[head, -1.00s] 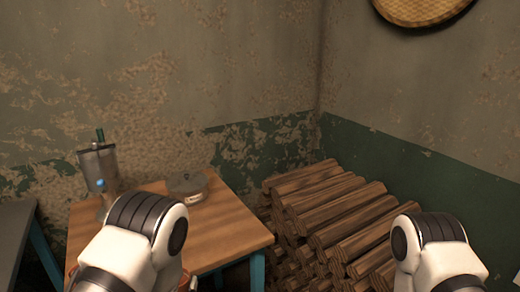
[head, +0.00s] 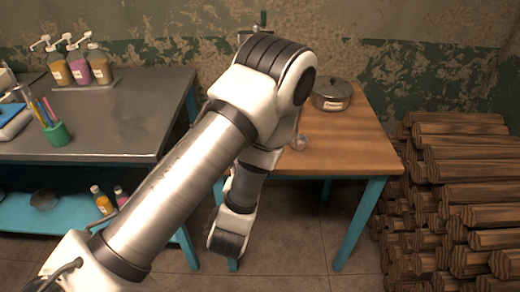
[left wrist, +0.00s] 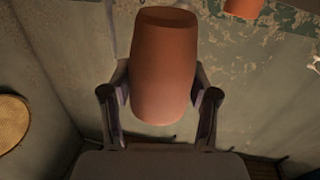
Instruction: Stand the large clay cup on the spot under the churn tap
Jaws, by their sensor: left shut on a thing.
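In the left wrist view my left gripper (left wrist: 161,88) is shut on a large brown-orange clay cup (left wrist: 163,55), with one finger on each side of it. A second clay-coloured object (left wrist: 243,8) shows partly at the top edge of that view. In the head view my left arm crosses the middle and hides the gripper and the held cup. The metal churn is almost wholly behind the arm; only its top (head: 256,30) with a teal handle shows. Its tap and the spot under it are hidden. My right gripper is in neither view.
The wooden table (head: 350,145) carries a lidded metal pot (head: 332,95) and a small shiny object (head: 299,142) near its front edge. A metal bench (head: 120,120) with pump bottles (head: 77,68) and a green pen cup (head: 56,133) stands left. Stacked logs (head: 455,190) stand right.

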